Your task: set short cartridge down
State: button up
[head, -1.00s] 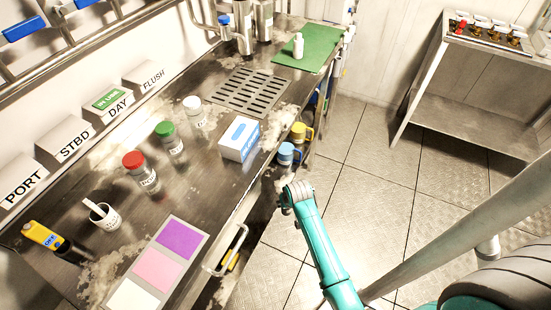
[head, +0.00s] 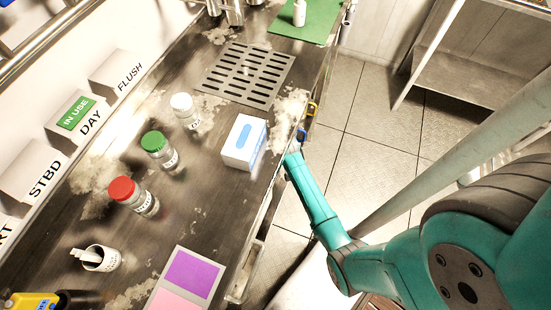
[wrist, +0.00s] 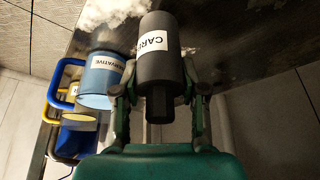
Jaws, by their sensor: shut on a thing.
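In the wrist view my gripper (wrist: 160,92) is shut on a dark grey cylindrical cartridge (wrist: 162,60). The cartridge has a white label, partly readable as "CAR", and a narrower stub at its near end. The fingers hold it from both sides. In the head view my arm (head: 312,190) reaches to the front edge of the steel counter (head: 225,150), just right of a white and blue box (head: 245,142).
The counter holds red-capped (head: 133,195), green-capped (head: 158,150) and white-capped (head: 185,112) jars, a cup (head: 100,258), a colour card (head: 192,275) and a drain grate (head: 248,73).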

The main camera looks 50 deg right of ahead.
jog(key=shift+f, duration=2.3)
jog(key=o, duration=1.2)
jog(key=shift+f, duration=0.1)
jog(key=shift+o, duration=0.2)
jog(key=v, duration=1.2)
